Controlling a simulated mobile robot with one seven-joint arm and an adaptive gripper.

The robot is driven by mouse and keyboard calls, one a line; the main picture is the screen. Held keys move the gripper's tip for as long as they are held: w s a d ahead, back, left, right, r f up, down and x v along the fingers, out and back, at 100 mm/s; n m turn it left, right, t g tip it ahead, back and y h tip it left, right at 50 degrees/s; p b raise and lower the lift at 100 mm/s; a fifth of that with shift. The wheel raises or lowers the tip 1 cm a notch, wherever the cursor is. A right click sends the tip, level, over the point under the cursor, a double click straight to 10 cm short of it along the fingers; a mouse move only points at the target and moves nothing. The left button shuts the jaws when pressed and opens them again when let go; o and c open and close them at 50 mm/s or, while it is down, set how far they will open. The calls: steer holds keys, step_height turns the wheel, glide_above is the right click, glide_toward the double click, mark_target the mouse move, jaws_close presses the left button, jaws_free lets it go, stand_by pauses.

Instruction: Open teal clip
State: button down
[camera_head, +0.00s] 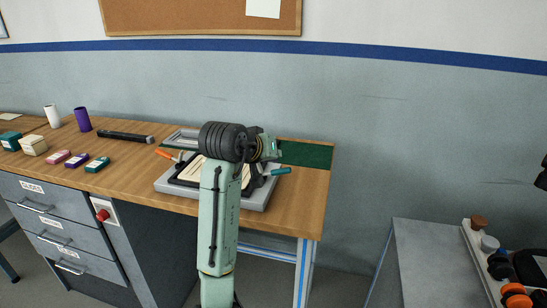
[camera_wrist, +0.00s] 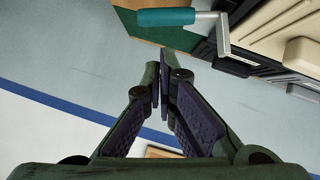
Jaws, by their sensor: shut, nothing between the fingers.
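The teal clip (camera_head: 281,171) is a handle with a teal grip at the right side of a grey fixture (camera_head: 172,187) on the bench. In the wrist view the teal clip's grip (camera_wrist: 167,17) lies sideways near the top, with a bent metal lever running down from its right end. My gripper (camera_wrist: 161,78) is shut and empty, its fingertips below the teal grip in the picture and apart from it. In the head view my arm covers the middle of the fixture, and I cannot make out the fingertips.
An orange handle (camera_head: 166,154) is at the fixture's left. A black bar (camera_head: 125,136), a purple cylinder (camera_head: 82,119) and several small boxes lie farther left on the wooden bench (camera_head: 120,182). A green mat (camera_head: 310,155) is behind right. A grey cabinet (camera_head: 425,260) stands apart at right.

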steer(key=b+v, duration=0.2)
steer(key=v, duration=0.9)
steer(key=shift+w+a+r+b, duration=0.25)
steer(key=shift+w+r+b, duration=0.1)
steer(key=shift+b, duration=0.05)
